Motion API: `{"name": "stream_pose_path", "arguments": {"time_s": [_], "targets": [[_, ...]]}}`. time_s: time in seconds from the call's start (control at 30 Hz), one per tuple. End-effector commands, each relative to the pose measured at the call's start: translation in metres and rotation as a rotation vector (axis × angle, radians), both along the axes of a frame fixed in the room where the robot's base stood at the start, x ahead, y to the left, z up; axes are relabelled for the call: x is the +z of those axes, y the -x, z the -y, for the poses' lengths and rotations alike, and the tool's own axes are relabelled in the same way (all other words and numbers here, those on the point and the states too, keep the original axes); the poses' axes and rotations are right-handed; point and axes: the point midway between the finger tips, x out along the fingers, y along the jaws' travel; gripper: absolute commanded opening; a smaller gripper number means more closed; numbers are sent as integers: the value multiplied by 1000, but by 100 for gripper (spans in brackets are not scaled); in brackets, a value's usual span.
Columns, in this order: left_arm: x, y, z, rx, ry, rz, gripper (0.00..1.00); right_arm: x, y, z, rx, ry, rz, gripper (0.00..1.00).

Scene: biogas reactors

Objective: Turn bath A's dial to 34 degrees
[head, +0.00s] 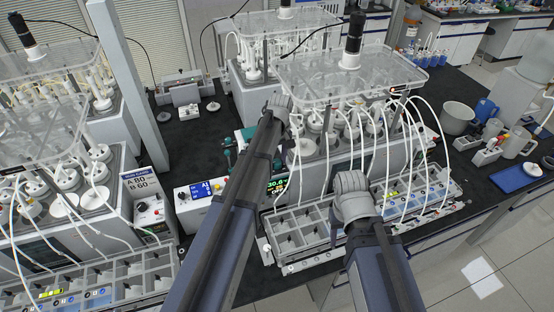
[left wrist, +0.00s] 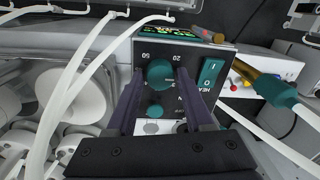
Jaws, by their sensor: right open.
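The teal dial (left wrist: 160,73) sits on a dark panel (left wrist: 190,52) marked 20 and 50 in the left wrist view. My left gripper (left wrist: 160,78) has one finger at each side of the dial, close against it. In the head view, my left arm hides the dial and the fingertips. The bath's lit display (head: 277,184) shows beside that arm, with a green reading of about 30 on top and a smaller line below. My right gripper (head: 352,192) is over the front of the bench, apart from the dial; its fingertips are not clearly seen.
A smaller teal knob (left wrist: 155,111) sits below the dial, a teal rocker switch (left wrist: 211,72) to its right. White tubes (left wrist: 85,60) cross the left side. A white box with a blue display (head: 205,190) stands left of my left arm. A gridded grey tray (head: 300,225) lies in front.

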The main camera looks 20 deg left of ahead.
Motion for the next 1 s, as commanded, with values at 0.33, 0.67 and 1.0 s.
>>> {"name": "stream_pose_path", "arguments": {"time_s": [0.33,0.67,1.0], "targets": [[0,0,0,0,0,0,12,0,0,0,0,0,0,50],[0,0,0,-3,0,0,0,0,0,0,0,0,0,50],[0,0,0,-138,0,0,0,0,0,0,0,0,0,50]]}}
